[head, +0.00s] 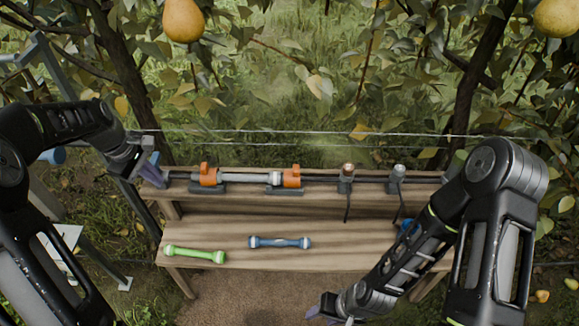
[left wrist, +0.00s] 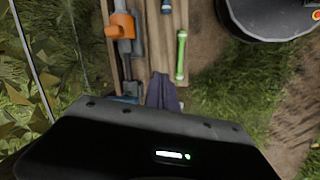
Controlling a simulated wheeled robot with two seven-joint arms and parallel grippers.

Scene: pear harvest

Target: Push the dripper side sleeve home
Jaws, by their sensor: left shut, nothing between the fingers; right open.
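A black line with a pale grey sleeve (head: 250,178) lies along the bench's raised back shelf, between two orange clamps, the left one (head: 208,175) and the right one (head: 291,177). Two upright drippers, one brown-topped (head: 347,174) and one grey-topped (head: 397,175), stand further right with thin black tubes hanging down. My left gripper (head: 150,168) is at the shelf's left end, left of the left clamp; its purple fingers (left wrist: 164,92) are shut and empty in the left wrist view, beside an orange clamp (left wrist: 121,25). My right gripper (head: 333,308) is open, low in front of the bench.
A green connector piece (head: 195,254) and a blue one (head: 280,242) lie apart on the wooden bench (head: 350,242). A blue object (head: 406,226) is partly hidden behind my right arm. Wires, branches and hanging pears (head: 183,20) are behind. The bench's middle right is clear.

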